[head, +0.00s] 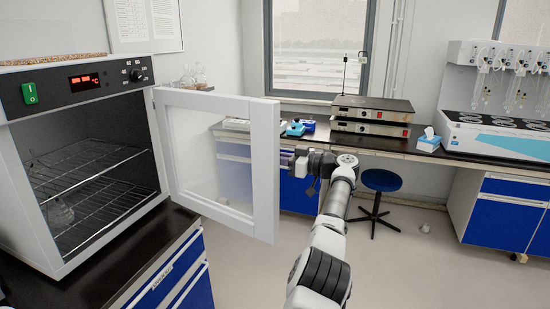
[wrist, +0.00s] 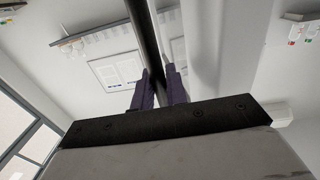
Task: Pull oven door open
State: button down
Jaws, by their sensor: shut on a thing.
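The oven (head: 75,140) stands at the left in the head view, with its front open. Its white-framed glass door (head: 263,180) stands swung far out to the right, hinged at the oven's right side. My gripper (head: 288,158) is at the free edge of the door, partly hidden behind it. In the wrist view my two purple fingers (wrist: 160,88) are shut on a dark upright bar (wrist: 146,35), which looks like the door handle. The white door frame (wrist: 203,45) runs beside it.
Inside the oven are wire racks (head: 95,185) and a glass flask (head: 60,212). A black counter (head: 125,262) lies under the oven. A blue stool (head: 381,181) stands on the floor beyond my arm. A back bench (head: 385,146) carries instruments.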

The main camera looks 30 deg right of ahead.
jog(key=c, duration=1.8)
grip_release()
jog(key=shift+o, duration=0.2)
jog(key=p+v, duration=0.2)
jog(key=v, duration=1.1)
jog(key=shift+s+d, duration=0.15)
jog(key=shift+s, duration=0.15)
